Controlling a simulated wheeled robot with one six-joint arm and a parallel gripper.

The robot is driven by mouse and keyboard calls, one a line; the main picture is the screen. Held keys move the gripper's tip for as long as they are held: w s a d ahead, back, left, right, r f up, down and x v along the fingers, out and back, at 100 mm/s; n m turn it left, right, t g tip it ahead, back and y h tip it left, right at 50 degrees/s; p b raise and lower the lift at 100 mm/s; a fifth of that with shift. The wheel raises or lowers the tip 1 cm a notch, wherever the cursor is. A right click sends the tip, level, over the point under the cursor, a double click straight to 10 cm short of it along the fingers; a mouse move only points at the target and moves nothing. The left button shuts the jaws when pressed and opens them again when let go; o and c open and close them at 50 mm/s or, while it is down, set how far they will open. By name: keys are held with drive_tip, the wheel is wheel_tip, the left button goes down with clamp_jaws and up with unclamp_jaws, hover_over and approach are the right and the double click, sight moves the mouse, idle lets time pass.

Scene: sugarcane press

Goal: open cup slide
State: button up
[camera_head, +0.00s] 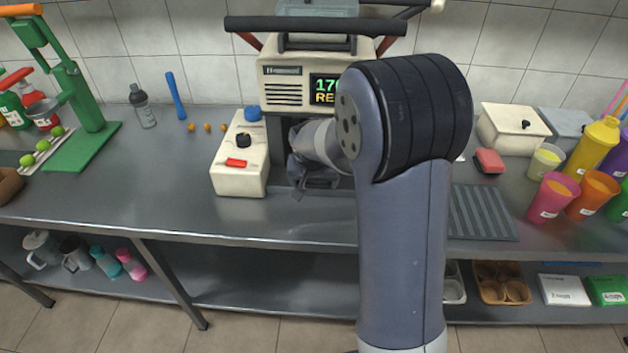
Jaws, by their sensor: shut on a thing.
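The cup-sealing machine (286,92) stands at the back middle of the counter, with a lit green and yellow display on its front. A long dark bar runs across its top. My gripper (300,190) is low at the machine's front, just right of the cream control box (238,180) with its red switch and blue and black knobs. The gripper's fingers are small and dark here, and what they hold is mostly hidden. My arm covers the right side of the machine and most of its cup slide, so the slide's position cannot be told.
The steel counter (150,190) is clear in the left middle. A green press (85,120), limes and bottles stand at left. A ridged grey mat (482,212), a red sponge (489,160), a white lidded box (510,128) and several coloured cups (552,197) are at right.

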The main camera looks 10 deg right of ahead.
drive_tip(key=s+a+b, duration=0.2)
drive_tip(key=s+a, duration=0.1)
drive_tip(key=s, duration=0.6)
drive_tip(key=s+a+b, duration=0.3)
drive_tip(key=s, duration=0.6)
drive_tip(key=shift+s, duration=0.3)
drive_tip(key=o, duration=1.1)
drive_tip(key=shift+d, duration=0.1)
drive_tip(key=p+v, duration=0.1)
drive_tip(key=v, duration=0.9)
drive_tip(key=shift+s+r, duration=0.15)
drive_tip(key=shift+r, duration=0.2)
